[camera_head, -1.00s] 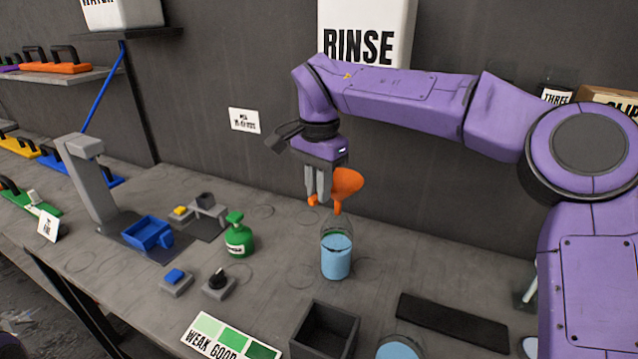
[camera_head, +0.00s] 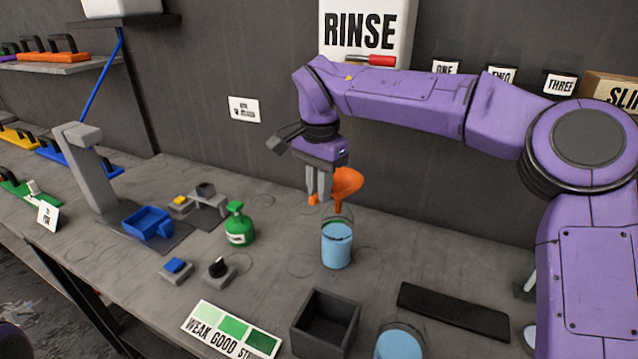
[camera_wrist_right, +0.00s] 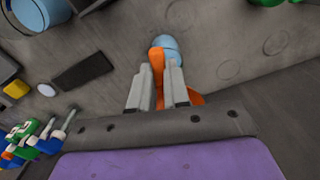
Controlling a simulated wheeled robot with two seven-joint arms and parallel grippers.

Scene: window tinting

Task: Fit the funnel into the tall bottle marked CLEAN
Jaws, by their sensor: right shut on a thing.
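The orange funnel (camera_head: 348,182) is in my right gripper (camera_head: 319,198), which is shut on it. Its cone opens upward and its spout points down. A clear bottle with light blue liquid (camera_head: 336,251) stands on the bench just below the funnel. The spout tip is at about the height of the bottle's top; whether it is inside the mouth I cannot tell. No CLEAN marking is readable on this bottle. In the right wrist view, the funnel (camera_wrist_right: 157,62) shows between and behind the fingers, with the blue bottle (camera_wrist_right: 170,48) beyond. My left gripper is not in view.
A green bottle (camera_head: 238,226) stands left of the blue bottle. An open dark box (camera_head: 327,322), a black pad (camera_head: 452,312) and another blue-filled vessel (camera_head: 399,345) are in front. A white RINSE container (camera_head: 385,48) is at the wall behind my arm.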

